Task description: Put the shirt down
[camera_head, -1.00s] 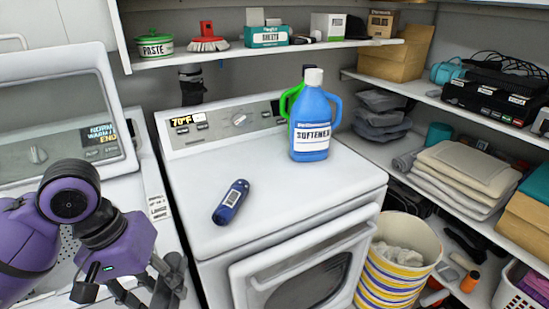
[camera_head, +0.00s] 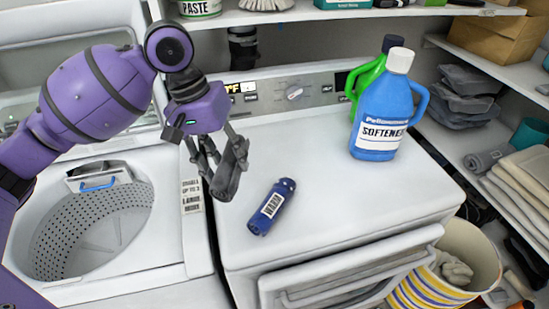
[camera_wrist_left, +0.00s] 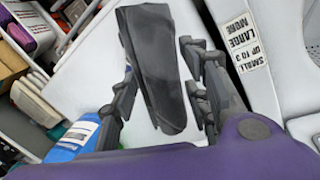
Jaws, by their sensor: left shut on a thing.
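The shirt, a dark grey folded or rolled cloth (camera_head: 232,168), is held by my left gripper (camera_head: 213,158) above the left part of the white dryer top. In the left wrist view the shirt (camera_wrist_left: 155,65) shows as a long grey bundle between the fingers of my left gripper (camera_wrist_left: 160,90). The gripper is shut on it. I cannot tell how far the shirt is from the surface below. My right gripper is not in view.
A blue bottle with a barcode label (camera_head: 271,207) lies on the dryer top (camera_head: 330,185) just right of the shirt. A blue softener jug (camera_head: 380,115) stands further back, with a green jug (camera_head: 360,80) behind it. The open washer drum (camera_head: 95,230) is at left.

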